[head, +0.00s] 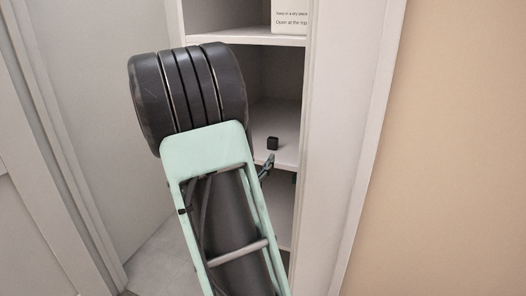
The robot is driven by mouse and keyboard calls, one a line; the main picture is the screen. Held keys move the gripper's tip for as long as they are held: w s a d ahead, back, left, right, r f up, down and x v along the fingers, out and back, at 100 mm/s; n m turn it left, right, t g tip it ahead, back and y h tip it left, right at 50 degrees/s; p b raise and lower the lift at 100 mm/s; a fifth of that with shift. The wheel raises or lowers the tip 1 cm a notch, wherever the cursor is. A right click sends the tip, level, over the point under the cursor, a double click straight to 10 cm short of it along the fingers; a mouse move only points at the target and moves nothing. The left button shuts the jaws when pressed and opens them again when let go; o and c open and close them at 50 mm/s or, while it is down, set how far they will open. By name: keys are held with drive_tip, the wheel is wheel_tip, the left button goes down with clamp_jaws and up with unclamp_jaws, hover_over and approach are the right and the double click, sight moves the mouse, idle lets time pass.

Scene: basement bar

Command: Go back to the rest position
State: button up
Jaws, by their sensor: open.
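My arm reaches up through the middle of the head view, in front of an open shelf unit. My gripper (266,166) is mostly hidden behind the arm. Only a small dark grey part of it shows at the arm's right side, near the front edge of the middle shelf. It is open, and I see nothing held in it.
A white box with printed text (291,17) stands on the upper shelf (262,36). The white door frame (352,130) borders the shelves on the right, with a beige wall (455,150) beyond. A pale grey panel (95,90) stands left of my arm.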

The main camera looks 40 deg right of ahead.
drive_tip(key=shift+s+a, duration=0.15)
drive_tip(key=shift+a, duration=0.15)
idle(0.4)
